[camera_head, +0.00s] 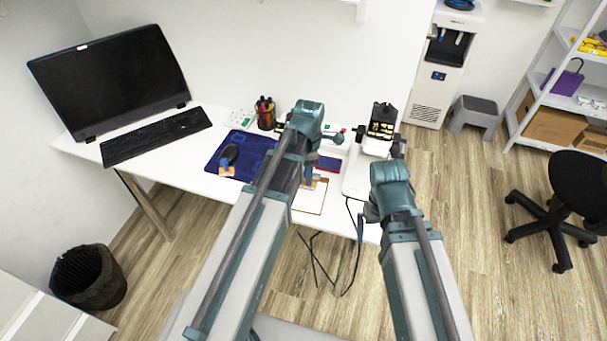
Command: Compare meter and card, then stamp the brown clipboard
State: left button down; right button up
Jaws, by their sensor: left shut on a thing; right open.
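The brown clipboard (311,197) with a white sheet lies near the desk's front edge, partly hidden by my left arm. My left gripper (309,177) is over its far part, shut on a small blue stamp (313,184) with a wooden-coloured base. I cannot tell whether the stamp touches the sheet. A black and white device (381,127), perhaps the meter, stands at the desk's right end; its reading is too small to read. A white card with coloured marks (240,117) lies at the back. My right gripper (361,229) is open by the desk's front right edge.
A dark red and blue pad (328,163) lies behind the clipboard. A blue mat (240,145) bears a mouse and a small orange and blue block (226,171). A pen cup (265,112), keyboard (157,136) and monitor (112,80) fill the back and left. Cables hang below the front edge.

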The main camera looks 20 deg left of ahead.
aim_at(308, 188)
pick_arm(q)
jog(key=shift+f, duration=0.2)
notch_tip(308, 188, down, 6)
jog(key=b, duration=0.6)
jog(key=shift+r, duration=0.15)
jog(key=shift+f+b, duration=0.5)
jog(key=shift+b, duration=0.1)
dwell(1.7)
notch_tip(308, 188, up, 7)
jog(key=p, duration=0.7)
dwell(0.3)
dwell(0.4)
